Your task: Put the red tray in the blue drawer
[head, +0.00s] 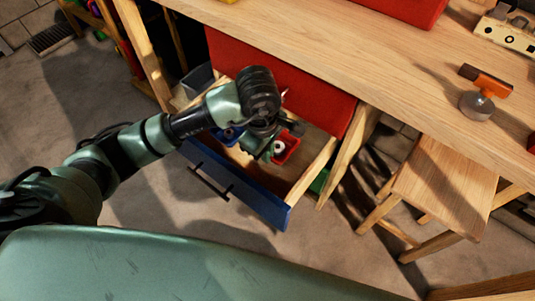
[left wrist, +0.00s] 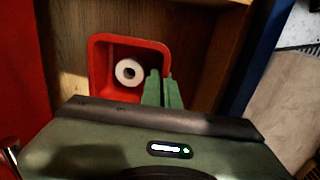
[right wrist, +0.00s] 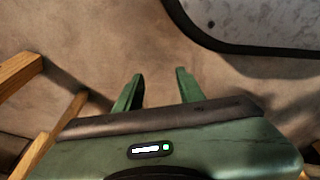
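The blue drawer (head: 262,204) is pulled out under the workbench, its wooden inside showing. The small red tray (head: 291,153) is inside the drawer's outline, near its right side; I cannot tell whether it rests on the bottom. In the left wrist view the red tray (left wrist: 98,72) holds a white ring-shaped roll (left wrist: 129,72). My left gripper (head: 272,151) reaches down into the drawer. In the left wrist view its fingers (left wrist: 162,88) are close together on the tray's right wall. My right gripper (right wrist: 160,88) is open and empty above the floor.
A red panel (head: 318,97) hangs under the bench top (head: 340,40), behind the drawer. A blue item (head: 231,134) lies in the drawer left of the tray. A wooden stool (head: 445,185) stands at the right. Bare floor lies in front of the drawer.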

